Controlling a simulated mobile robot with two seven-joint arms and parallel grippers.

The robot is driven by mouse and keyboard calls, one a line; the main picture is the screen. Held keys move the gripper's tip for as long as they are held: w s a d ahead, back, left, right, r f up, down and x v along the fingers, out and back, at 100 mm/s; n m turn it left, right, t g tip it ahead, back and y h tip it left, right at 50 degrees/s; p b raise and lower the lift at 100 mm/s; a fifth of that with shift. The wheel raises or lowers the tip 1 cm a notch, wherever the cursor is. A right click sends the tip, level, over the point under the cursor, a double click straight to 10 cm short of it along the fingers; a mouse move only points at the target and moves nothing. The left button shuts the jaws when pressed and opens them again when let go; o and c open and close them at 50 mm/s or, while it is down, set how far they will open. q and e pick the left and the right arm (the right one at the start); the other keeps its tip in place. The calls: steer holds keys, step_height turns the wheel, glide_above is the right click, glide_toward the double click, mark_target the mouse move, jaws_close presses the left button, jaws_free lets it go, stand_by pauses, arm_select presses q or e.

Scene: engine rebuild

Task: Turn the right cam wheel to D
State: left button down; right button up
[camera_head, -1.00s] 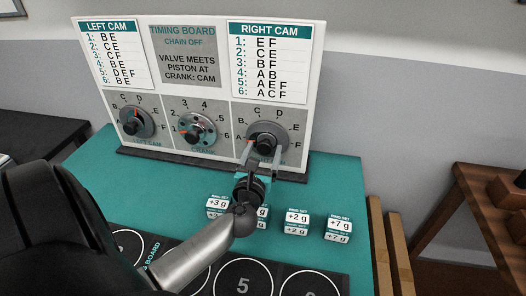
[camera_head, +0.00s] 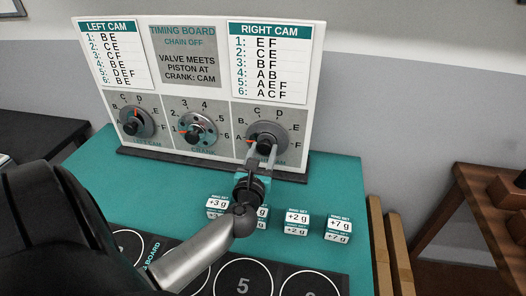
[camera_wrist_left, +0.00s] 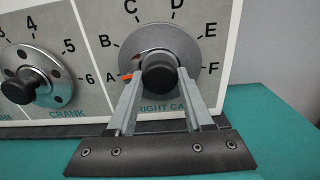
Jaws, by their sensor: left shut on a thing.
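The right cam wheel (camera_head: 281,138) is a grey disc with a black centre knob on the timing board (camera_head: 225,104). It shows close up in the left wrist view (camera_wrist_left: 184,52), where its orange pointer (camera_wrist_left: 126,77) is at A. The letters B to E run around its upper rim. My left gripper (camera_head: 262,157) is at the wheel, and in the left wrist view its fingers (camera_wrist_left: 160,88) are on both sides of the black knob (camera_wrist_left: 160,73), shut on it. My right gripper is not in view.
The left cam wheel (camera_head: 137,122) and the crank wheel (camera_head: 195,132) sit to the left on the same board. Weight blocks (camera_head: 296,223) stand on the teal table (camera_head: 340,180) in front. A brown side table (camera_head: 480,195) is at the right.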

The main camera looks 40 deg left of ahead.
arm_select(q)
steer(key=m+p, duration=0.3)
steer(key=m, duration=0.2)
steer(key=shift+p, duration=0.35)
steer(key=m+p, duration=0.3)
steer(key=m, duration=0.3)
steer(key=m+p, duration=0.3)
steer(key=m, duration=0.3)
steer(key=shift+m, duration=0.4)
steer(key=m+p, duration=0.2)
steer(key=m, duration=0.4)
steer(key=shift+c, duration=1.5)
jaws_free()
